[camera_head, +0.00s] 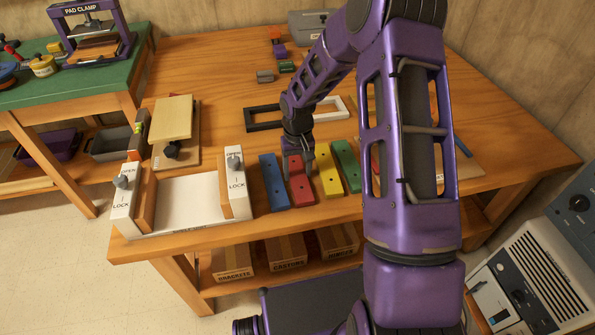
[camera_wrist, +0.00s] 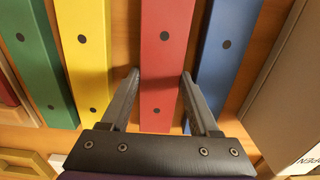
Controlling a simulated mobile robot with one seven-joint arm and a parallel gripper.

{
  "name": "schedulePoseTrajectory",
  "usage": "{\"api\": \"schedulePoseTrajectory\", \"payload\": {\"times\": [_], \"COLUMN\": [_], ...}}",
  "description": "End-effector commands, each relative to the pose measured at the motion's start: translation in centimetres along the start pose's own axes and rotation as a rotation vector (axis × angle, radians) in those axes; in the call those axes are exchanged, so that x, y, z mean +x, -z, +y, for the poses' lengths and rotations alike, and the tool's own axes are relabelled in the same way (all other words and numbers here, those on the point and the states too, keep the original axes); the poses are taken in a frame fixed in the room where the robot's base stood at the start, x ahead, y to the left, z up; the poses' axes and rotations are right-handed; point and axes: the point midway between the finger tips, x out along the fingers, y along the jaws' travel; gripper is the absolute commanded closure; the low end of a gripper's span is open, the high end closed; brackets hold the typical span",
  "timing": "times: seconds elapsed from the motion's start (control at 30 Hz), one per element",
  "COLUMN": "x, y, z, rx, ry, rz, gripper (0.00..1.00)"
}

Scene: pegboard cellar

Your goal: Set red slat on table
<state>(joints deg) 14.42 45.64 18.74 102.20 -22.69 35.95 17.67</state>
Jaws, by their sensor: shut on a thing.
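The red slat (camera_head: 301,192) lies in a row of coloured slats near the front of the wooden table (camera_head: 215,65). A blue slat (camera_head: 273,182) is to its left, a yellow slat (camera_head: 329,171) and a green slat (camera_head: 346,166) to its right. My gripper (camera_head: 294,172) reaches down onto the red slat. In the wrist view, my gripper's fingers (camera_wrist: 159,76) stand on both long sides of the red slat (camera_wrist: 165,35), shut on it. Whether its underside touches the table cannot be told.
A white fixture (camera_head: 190,203) with two lock knobs stands left of the slats. A black frame (camera_head: 263,119) and a white frame (camera_head: 332,110) lie behind. My arm hides part of the table's right side. Bare table shows at the back left.

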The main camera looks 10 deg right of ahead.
Motion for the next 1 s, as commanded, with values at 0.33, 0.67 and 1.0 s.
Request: {"api": "schedulePoseTrajectory", "payload": {"times": [0.33,0.67,1.0], "x": [0.2,0.1,-5.0], "y": [0.0,0.0,0.1], "z": [0.0,0.0,0.0], "rx": [0.0,0.0,0.0], "ry": [0.0,0.0,-0.002], "rz": [0.001,0.001,0.006], "gripper": [0.33,0.26,0.26]}}
